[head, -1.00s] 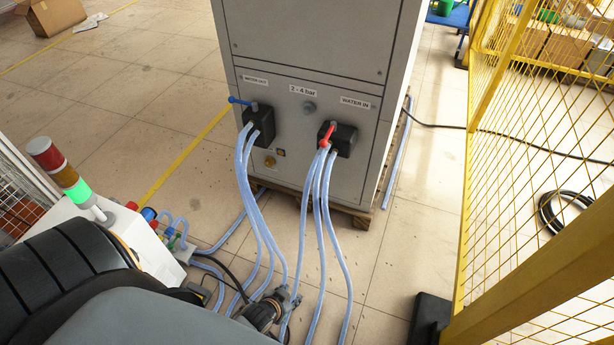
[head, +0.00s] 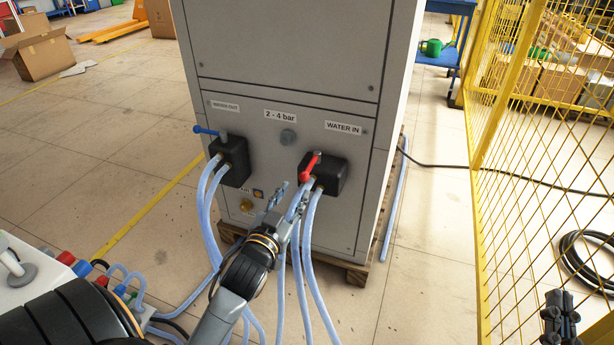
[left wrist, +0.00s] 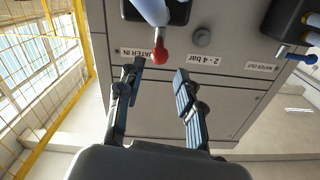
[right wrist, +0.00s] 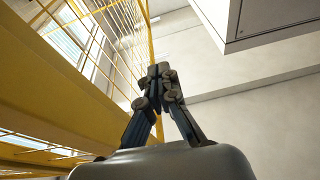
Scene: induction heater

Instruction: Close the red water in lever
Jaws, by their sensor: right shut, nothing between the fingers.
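The red water in lever (head: 309,167) sits on a black valve block (head: 326,177) under the "WATER IN" label on the grey cabinet. It points down and to the left over the hoses. My left gripper (head: 289,197) is open just below and left of the lever, in front of the hoses. In the left wrist view the lever's round red tip (left wrist: 160,52) shows ahead of the gap between the open fingers (left wrist: 158,76), apart from them. My right gripper (head: 559,302) is at the lower right, away from the cabinet; the right wrist view shows its fingertips (right wrist: 160,74) together and empty.
A blue lever (head: 207,131) is on the left valve block (head: 234,160). Several clear hoses (head: 314,255) hang from both blocks. A yellow mesh fence (head: 535,170) stands on the right, near my right gripper. Floor between cabinet and fence is mostly clear.

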